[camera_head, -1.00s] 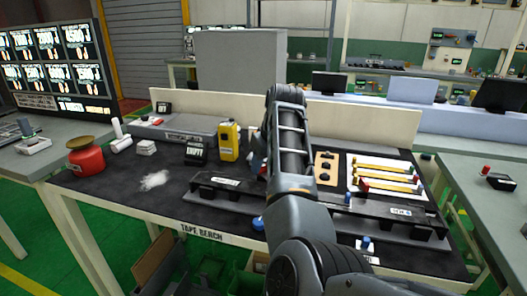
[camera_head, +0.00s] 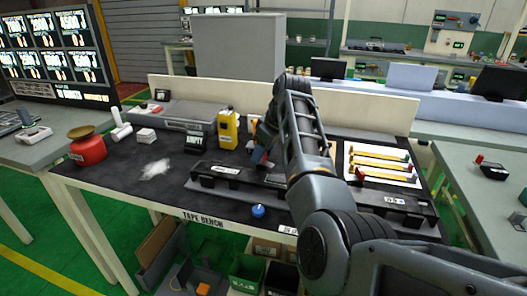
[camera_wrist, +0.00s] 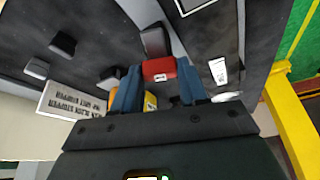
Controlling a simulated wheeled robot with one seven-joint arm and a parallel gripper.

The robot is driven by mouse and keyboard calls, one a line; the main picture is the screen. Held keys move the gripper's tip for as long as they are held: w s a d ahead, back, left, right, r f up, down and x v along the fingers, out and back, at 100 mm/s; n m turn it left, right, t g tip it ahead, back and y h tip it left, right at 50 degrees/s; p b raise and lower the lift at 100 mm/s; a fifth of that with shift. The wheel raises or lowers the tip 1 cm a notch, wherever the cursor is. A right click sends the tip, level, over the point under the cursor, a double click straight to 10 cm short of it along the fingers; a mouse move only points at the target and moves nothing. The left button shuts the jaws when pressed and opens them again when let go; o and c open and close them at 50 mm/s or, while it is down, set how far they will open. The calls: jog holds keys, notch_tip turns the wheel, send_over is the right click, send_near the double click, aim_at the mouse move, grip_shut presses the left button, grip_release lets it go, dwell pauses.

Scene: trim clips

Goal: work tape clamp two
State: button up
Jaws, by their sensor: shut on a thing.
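My gripper shows in the wrist view (camera_wrist: 160,92) with its blue fingers on either side of a red block (camera_wrist: 172,76), shut on it. The red block joins a dark grey lever-like piece (camera_wrist: 153,40). In the head view my gripper (camera_head: 262,157) is low over the tape bench, at the black rail fixture (camera_head: 222,172), and mostly hidden by my arm. A second black fixture (camera_head: 395,203) with a label lies to the right, partly behind my arm. Which numbered clamp I hold cannot be read.
A blue knob (camera_head: 258,211) sits at the front edge of the tape bench (camera_head: 120,178). A yellow device (camera_head: 228,130), a red pot (camera_head: 87,147) and a white board with yellow strips (camera_head: 380,163) stand on the bench. A low cream panel (camera_head: 185,90) closes the back.

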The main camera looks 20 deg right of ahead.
aim_at(272, 165)
jog(key=o, duration=1.1)
jog(key=shift+c, duration=0.2)
jog(key=v, duration=0.7)
jog(key=shift+s+r+b, duration=0.2)
jog(key=shift+r+b, duration=0.15)
jog(key=shift+d, duration=0.1)
